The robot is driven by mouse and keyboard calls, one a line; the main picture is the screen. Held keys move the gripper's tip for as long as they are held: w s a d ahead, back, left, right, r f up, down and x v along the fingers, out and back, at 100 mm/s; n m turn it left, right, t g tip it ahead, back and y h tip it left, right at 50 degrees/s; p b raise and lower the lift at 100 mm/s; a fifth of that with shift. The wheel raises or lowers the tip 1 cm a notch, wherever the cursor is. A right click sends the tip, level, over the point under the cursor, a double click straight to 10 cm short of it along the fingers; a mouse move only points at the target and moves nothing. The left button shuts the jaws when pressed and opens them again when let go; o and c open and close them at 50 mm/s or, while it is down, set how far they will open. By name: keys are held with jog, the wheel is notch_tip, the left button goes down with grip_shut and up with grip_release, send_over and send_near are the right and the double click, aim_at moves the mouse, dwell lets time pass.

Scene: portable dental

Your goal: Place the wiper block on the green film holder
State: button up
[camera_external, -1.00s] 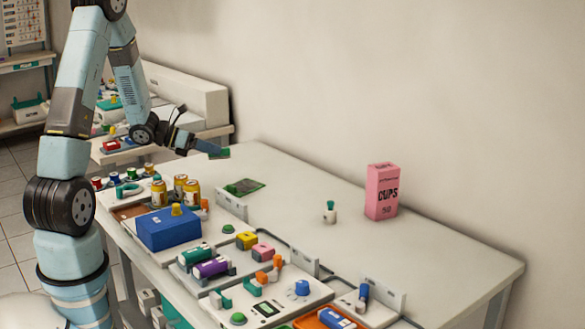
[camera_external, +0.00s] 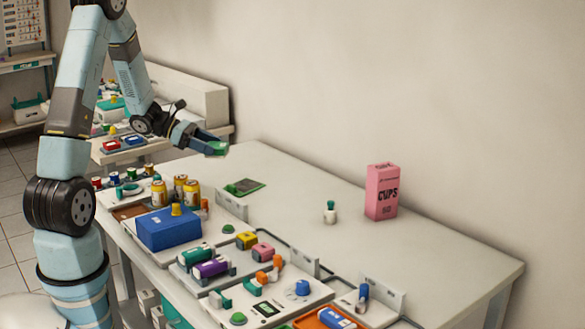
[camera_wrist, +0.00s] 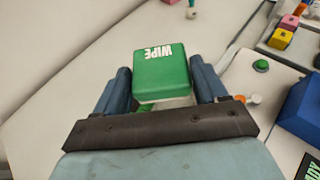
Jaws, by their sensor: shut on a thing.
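The wiper block is green with white "WIPE" lettering (camera_wrist: 160,75). My gripper (camera_wrist: 162,82) is shut on it, with a blue finger on each side. In the external view the block (camera_external: 215,148) shows at the end of my gripper, held above the far left end of the table. A flat green and grey piece (camera_external: 244,187) lies on the table below and to the right of it. A small green U-shaped piece (camera_external: 221,299) stands on the front panel. I cannot tell for sure which green piece is the film holder.
A blue box (camera_external: 168,231) and yellow cans (camera_external: 193,191) stand at the table's left. Several coloured blocks and panels line the front edge. A small green-topped bottle (camera_external: 330,212) and a pink cups box (camera_external: 381,192) stand farther back. The table's middle is largely clear.

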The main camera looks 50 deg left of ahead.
aim_at(221, 147)
jog(key=w+f, duration=0.2)
jog(key=w, duration=0.1)
jog(key=w+a+f, duration=0.1)
jog(key=w+f, duration=0.2)
jog(key=w+a+f, duration=0.1)
jog(key=w+f, duration=0.1)
jog(key=w, duration=0.1)
jog(key=shift+w+a+f, duration=0.25)
jog(key=shift+w, duration=0.05)
jog(key=shift+w+a+f, duration=0.1)
jog(key=shift+w+f, duration=0.25)
jog(key=shift+f, duration=0.1)
jog(key=shift+w+f, duration=0.1)
jog(key=shift+f, duration=1.5)
jog(key=o, duration=1.2)
jog(key=shift+f, duration=0.1)
jog(key=shift+c, duration=0.2)
